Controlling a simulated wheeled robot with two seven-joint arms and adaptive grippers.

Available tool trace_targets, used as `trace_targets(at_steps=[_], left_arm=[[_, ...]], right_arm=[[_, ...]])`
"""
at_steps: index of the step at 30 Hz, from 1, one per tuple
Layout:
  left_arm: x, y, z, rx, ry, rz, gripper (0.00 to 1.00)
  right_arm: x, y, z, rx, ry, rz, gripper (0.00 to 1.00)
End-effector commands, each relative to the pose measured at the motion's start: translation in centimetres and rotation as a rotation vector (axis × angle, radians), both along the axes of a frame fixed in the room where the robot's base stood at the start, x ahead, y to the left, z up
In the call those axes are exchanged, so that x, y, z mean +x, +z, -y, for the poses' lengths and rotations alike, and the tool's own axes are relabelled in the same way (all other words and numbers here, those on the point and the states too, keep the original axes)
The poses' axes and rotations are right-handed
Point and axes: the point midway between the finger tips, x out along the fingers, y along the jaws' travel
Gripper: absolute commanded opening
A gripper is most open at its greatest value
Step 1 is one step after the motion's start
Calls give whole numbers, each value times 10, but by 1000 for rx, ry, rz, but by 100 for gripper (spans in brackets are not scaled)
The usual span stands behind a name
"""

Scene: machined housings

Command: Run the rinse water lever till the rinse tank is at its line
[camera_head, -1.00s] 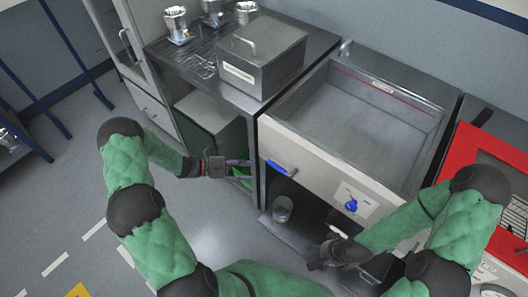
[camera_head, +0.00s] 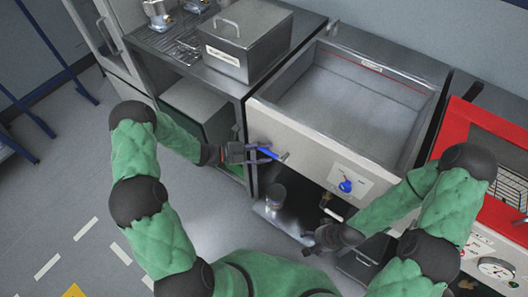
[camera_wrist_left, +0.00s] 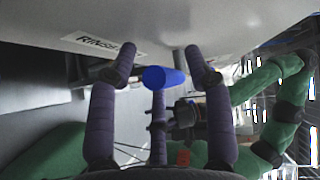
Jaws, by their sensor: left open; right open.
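The rinse water lever (camera_head: 268,153) is a blue handle on the front panel of the tank, at its left end. My left gripper (camera_head: 256,152) is at the lever, open. In the left wrist view the lever's blue end (camera_wrist_left: 163,78) sits between the spread purple fingers, with a gap on both sides. The rinse tank (camera_head: 440,98) is a wide grey basin with a red line (camera_head: 395,92) high on its back inner wall. I cannot make out a water level. My right gripper (camera_head: 308,238) is open and low, in front of the tank.
A blue knob (camera_head: 345,186) is on the panel right of the lever. A metal box (camera_head: 245,42) stands on the counter at left. A round container (camera_head: 276,194) is below the tank. A red-framed machine (camera_head: 480,130) stands at right.

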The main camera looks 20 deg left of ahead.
Motion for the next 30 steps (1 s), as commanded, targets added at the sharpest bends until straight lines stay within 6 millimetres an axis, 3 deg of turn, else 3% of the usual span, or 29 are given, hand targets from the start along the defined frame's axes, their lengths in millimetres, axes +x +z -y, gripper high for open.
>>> trace_targets(at_steps=[6, 12, 23, 30], left_arm=[[0, 0, 0, 0, 0, 0, 51], [0, 0, 0, 0, 0, -1, 0], [0, 4, 0, 19, 0, 6, 0], [0, 16, 0, 112, 0, 39, 0]], right_arm=[[0, 0, 0, 0, 0, 0, 63], [0, 0, 0, 0, 0, 0, 63], [0, 7, 0, 0, 0, 0, 63], [0, 33, 0, 0, 0, 0, 63]])
